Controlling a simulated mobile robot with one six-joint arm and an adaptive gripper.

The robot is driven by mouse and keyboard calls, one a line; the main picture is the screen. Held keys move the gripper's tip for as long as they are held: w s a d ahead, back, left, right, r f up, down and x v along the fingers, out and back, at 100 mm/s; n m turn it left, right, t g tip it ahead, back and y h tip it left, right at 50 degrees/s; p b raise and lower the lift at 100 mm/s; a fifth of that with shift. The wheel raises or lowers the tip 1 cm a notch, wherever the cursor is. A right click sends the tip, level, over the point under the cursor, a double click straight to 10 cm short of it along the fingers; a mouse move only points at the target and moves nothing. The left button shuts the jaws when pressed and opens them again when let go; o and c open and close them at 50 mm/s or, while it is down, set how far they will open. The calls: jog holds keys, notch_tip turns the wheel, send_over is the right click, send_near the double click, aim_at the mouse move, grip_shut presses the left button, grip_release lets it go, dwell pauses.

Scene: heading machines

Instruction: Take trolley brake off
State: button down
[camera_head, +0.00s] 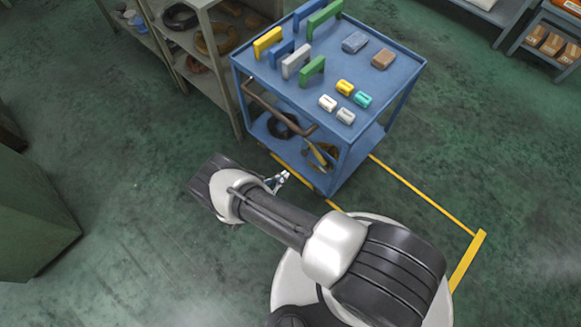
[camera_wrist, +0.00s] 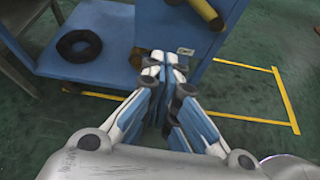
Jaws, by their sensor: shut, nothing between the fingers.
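The blue trolley (camera_head: 333,109) stands upright at the upper middle of the head view, with a brown push bar (camera_head: 276,106) on its near left side. A yellow lever-like part (camera_head: 320,154) shows low at its near corner, but I cannot tell if it is the brake. In the wrist view the trolley's blue side (camera_wrist: 197,30) carries a yellow rod-like part (camera_wrist: 205,12), cut off by the top edge. My gripper (camera_head: 281,178) is just outside the trolley's near left side, low down. In the wrist view its fingers (camera_wrist: 163,65) are shut and empty, in front of the blue panel.
Colored blocks and handles lie on the trolley's top. A dark ring (camera_wrist: 80,46) lies on its lower shelf. A grey shelf rack (camera_head: 215,60) stands close on the left. Yellow floor lines (camera_head: 425,195) run beside the trolley. The green floor on the right is clear.

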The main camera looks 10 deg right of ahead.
jog(key=b+x, duration=0.3)
jog(key=x, duration=0.7)
jog(key=r, duration=0.1)
jog(key=r+p, duration=0.1)
jog(key=r, duration=0.2)
jog(key=shift+d+r, duration=0.1)
jog(key=shift+d, duration=0.15)
jog(key=shift+a, duration=0.15)
